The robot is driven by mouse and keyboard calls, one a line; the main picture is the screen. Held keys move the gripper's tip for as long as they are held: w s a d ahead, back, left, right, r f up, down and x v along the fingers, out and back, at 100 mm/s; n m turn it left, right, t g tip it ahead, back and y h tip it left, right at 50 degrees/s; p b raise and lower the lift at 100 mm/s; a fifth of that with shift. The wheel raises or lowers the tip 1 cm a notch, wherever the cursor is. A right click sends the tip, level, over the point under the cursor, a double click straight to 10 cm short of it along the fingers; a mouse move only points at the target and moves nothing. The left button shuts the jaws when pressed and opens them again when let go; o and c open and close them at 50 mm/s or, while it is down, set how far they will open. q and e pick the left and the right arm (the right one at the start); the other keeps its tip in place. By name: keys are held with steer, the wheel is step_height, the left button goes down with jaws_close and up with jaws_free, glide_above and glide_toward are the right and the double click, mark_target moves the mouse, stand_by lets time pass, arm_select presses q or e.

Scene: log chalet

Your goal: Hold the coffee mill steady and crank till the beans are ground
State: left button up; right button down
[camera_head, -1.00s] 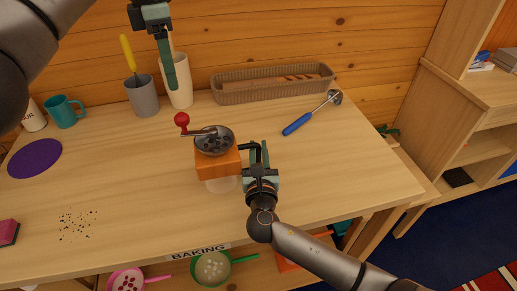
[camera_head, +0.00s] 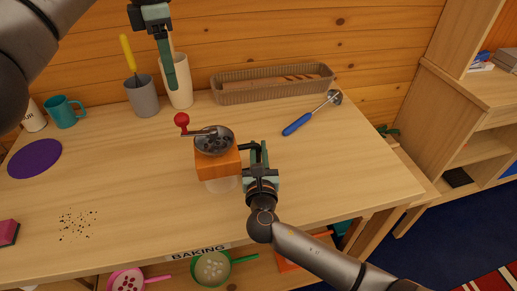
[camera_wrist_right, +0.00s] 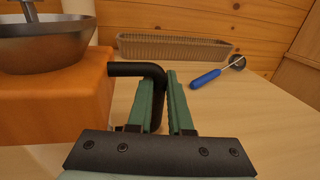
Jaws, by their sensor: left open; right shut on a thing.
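The coffee mill (camera_head: 216,163) stands upright on the table, with an orange wooden body, a metal bowl on top holding dark beans, and a pale lower part. Its crank ends in a red knob (camera_head: 182,119) pointing left. My right gripper (camera_head: 258,156) is at the mill's right side, shut on its black side handle (camera_head: 247,147). The right wrist view shows the black handle (camera_wrist_right: 140,70) bending down between the green fingers. My left gripper (camera_head: 168,62) is open and empty, raised above the back of the table, away from the crank.
A wicker basket (camera_head: 232,97) and a blue-handled tool (camera_head: 298,124) lie behind. Dark crumbs (camera_head: 77,223) lie front left.

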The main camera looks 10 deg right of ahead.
mark_target(181, 115)
arm_select(q)
steer(key=shift+o, duration=0.4)
steer(key=shift+o, duration=1)
steer(key=shift+m, duration=0.5)
steer(key=m, duration=0.5)
steer(key=shift+f+t, duration=0.3)
steer(key=m, duration=0.4)
steer(key=m+t, duration=0.1)
steer(key=m, duration=0.3)
steer(key=shift+f, duration=0.1)
steer(key=m, duration=0.5)
steer(key=shift+s+m+t, duration=0.1)
steer(key=shift+m+t, duration=0.2)
steer(key=shift+f, duration=4.9)
